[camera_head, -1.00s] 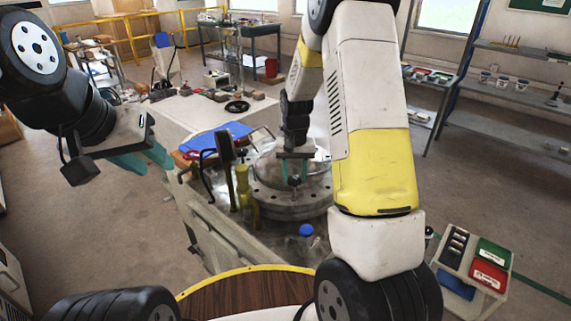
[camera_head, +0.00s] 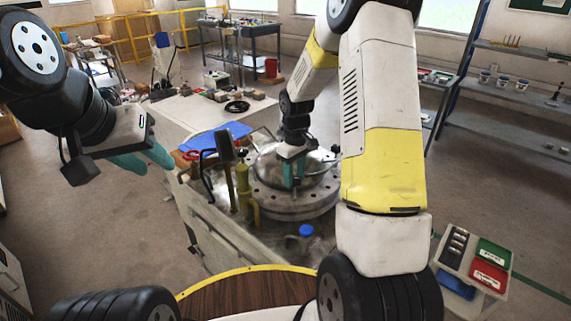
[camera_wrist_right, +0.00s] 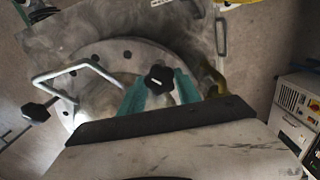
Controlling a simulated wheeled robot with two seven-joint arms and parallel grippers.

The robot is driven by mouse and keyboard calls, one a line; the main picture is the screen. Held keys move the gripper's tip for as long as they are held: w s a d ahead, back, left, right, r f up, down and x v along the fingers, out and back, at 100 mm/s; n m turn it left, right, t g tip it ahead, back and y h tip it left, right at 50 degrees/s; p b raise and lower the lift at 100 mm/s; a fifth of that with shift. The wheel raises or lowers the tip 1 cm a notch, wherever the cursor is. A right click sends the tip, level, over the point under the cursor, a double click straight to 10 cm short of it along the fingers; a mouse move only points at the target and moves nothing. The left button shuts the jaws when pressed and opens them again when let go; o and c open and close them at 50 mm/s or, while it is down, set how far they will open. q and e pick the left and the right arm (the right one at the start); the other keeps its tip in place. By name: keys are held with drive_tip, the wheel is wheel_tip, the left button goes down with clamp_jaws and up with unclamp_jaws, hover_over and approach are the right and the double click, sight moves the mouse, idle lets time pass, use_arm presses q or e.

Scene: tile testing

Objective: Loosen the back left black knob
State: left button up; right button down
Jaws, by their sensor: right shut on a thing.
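A round metal vessel with a bolted flange (camera_head: 292,208) stands on the bench in the head view. My right gripper (camera_head: 293,176) points down at its lid. In the right wrist view, the teal fingers of my right gripper (camera_wrist_right: 160,88) are shut on a black star-shaped knob (camera_wrist_right: 159,79), one finger on each side. A second black knob (camera_wrist_right: 38,111) sticks out to the left, beside a bent metal handle (camera_wrist_right: 75,72). In the head view the held knob is hidden by the fingers. My left gripper (camera_head: 148,163) hangs empty, away from the vessel; its finger gap is unclear.
A yellow post (camera_head: 247,192) and a dark upright lever stand close to the left of the vessel. A blue cap (camera_head: 306,231) is in front of it. A blue tray (camera_head: 222,137) lies behind left. A box with green and red panels (camera_head: 488,272) stands at the right.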

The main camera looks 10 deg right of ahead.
drive_tip(key=shift+n, duration=0.4)
drive_tip(key=c, duration=0.9)
unclamp_jaws()
drive_tip(key=shift+o, duration=0.2)
drive_tip(key=shift+r, duration=0.15)
wheel_tip(320, 180, up, 8)
drive_tip(key=shift+f, duration=0.2)
